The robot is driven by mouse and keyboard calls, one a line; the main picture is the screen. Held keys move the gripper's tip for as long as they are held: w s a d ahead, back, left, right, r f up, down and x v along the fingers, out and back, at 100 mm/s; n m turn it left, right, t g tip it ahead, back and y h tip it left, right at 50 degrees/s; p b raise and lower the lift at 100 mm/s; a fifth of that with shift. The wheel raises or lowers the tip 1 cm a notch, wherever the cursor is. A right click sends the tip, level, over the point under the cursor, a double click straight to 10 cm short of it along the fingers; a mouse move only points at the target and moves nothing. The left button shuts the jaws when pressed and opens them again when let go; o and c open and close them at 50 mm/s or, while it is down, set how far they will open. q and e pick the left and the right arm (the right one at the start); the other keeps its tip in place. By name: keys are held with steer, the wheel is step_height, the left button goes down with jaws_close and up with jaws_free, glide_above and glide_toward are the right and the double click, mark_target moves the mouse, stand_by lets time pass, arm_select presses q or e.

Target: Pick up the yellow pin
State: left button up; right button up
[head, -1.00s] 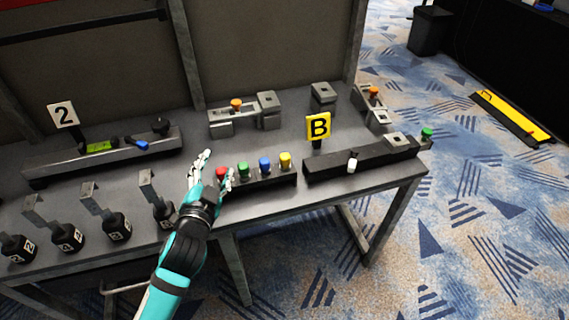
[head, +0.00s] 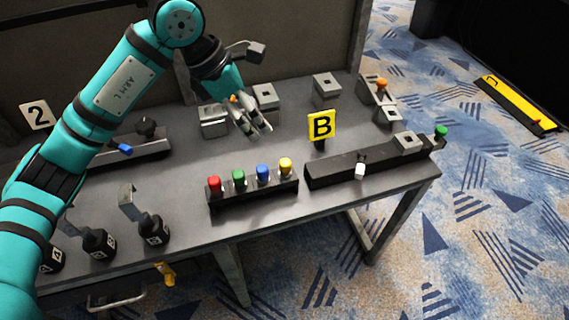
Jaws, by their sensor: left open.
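The yellow pin (head: 285,167) stands upright at the right end of a black rack (head: 255,195) near the table's front edge. The blue pin (head: 263,173), green pin (head: 239,178) and red pin (head: 214,185) stand in a row to its left. My left gripper (head: 259,130) is open, fingers pointing down and right, above the table behind the rack. It is apart from the yellow pin, up and to the left of it in the picture. An orange knob (head: 233,99) is partly hidden behind this gripper. My right gripper is out of view.
A black bar fixture (head: 335,172) with a white knob lies right of the rack, below the yellow B sign (head: 321,127). Grey blocks (head: 326,88) stand behind. Numbered black stands (head: 152,228) are at left. A small yellow object (head: 165,273) shows below the table's front edge.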

arm_select(q)
steer(key=p, duration=0.1)
glide_toward(284, 162)
steer(key=x, duration=0.5)
steer(key=shift+w+a+f, duration=0.15)
steer(key=shift+w+f, duration=0.1)
steer(key=shift+w, duration=0.05)
steer(key=x, duration=0.1)
steer(key=p+x, duration=0.1)
steer(key=x, duration=0.2)
steer(key=shift+s+d+f, duration=0.3)
steer(key=shift+d, duration=0.1)
steer(key=shift+d+f, duration=0.1)
steer(key=shift+f, duration=0.15)
jaws_close()
